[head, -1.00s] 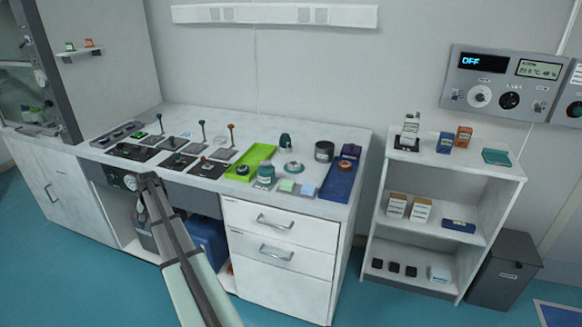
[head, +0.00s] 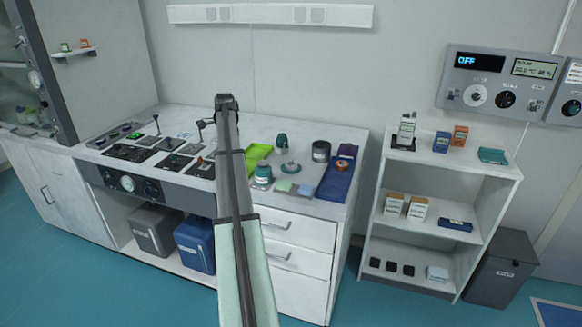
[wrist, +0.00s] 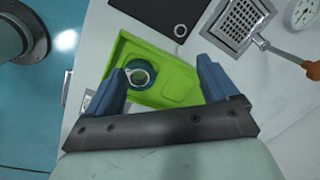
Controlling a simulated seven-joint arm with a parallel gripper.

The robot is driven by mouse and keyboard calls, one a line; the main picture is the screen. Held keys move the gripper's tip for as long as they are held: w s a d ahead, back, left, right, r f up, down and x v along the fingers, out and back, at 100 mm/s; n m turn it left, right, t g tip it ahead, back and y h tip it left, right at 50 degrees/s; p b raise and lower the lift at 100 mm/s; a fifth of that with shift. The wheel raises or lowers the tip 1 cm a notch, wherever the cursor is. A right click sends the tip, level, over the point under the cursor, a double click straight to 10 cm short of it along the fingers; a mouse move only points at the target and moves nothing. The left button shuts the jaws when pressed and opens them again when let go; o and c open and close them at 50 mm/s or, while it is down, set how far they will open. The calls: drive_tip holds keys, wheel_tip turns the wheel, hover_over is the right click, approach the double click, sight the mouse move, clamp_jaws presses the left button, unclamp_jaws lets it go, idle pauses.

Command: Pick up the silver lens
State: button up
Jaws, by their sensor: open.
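My gripper (wrist: 160,82) is open in the wrist view, its two blue fingers apart and nothing held between them. Below it is a green tray (wrist: 180,91) on the white bench. A round dark green piece with a pale silvery ring (wrist: 138,75) sits in the tray's left part, near the left finger. I cannot tell for sure if this is the silver lens. A small silver ring (wrist: 181,31) lies on a black plate beyond the tray. In the head view my arm covers much of the green tray (head: 258,151), and its fingers are not clear.
A blue tray (head: 333,186) with an orange ring piece stands at the bench's right end. Near it are a dark cylinder (head: 321,151) and a teal jar (head: 263,174). A shelf unit (head: 400,160) stands right.

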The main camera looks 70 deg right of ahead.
drive_tip(key=s+d+r+m, duration=0.3)
drive_tip(key=s+d+m, duration=0.35)
drive_tip(key=s, duration=0.45)
wheel_tip(320, 180, up, 4)
drive_tip(key=m+g+y, duration=0.1)
drive_tip(key=m, duration=0.7)
hover_over(291, 163)
drive_tip(key=shift+m, duration=0.25)
drive_tip(key=f, duration=0.8)
drive_tip(key=shift+w+a+f, duration=0.25)
drive_tip(key=shift+a+f, duration=0.1)
drive_tip(key=shift+s+d+f, duration=0.1)
drive_tip(key=shift+s+f, duration=0.05)
drive_tip(key=shift+f, duration=1.15)
drive_tip(key=shift+s+d+f, duration=0.1)
drive_tip(key=shift+f, duration=1.2)
drive_tip(key=shift+r, duration=0.1)
drive_tip(key=c, duration=1.3)
